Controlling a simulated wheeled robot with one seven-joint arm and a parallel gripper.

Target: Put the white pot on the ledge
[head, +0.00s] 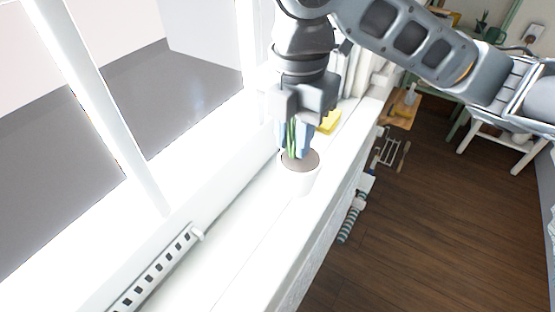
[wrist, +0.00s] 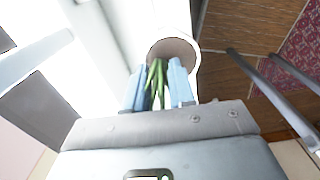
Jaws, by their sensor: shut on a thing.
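The white pot (head: 300,182) with dark soil and green stems is at the white window ledge (head: 236,250) in the head view. I cannot tell whether its base touches the ledge or hangs just above it. My gripper (head: 296,152) points down over the pot, with its blue fingers shut on the green stems (wrist: 155,80). In the wrist view the pot (wrist: 176,48) shows beyond the fingertips, its rim and soil facing the camera.
A window frame (head: 110,110) runs along the left of the ledge, with a perforated white stay bar (head: 155,272) near the front. A yellow item (head: 329,122) lies on the ledge behind the pot. Wooden floor (head: 440,210) drops away at right, with a white stool (head: 505,140) beyond.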

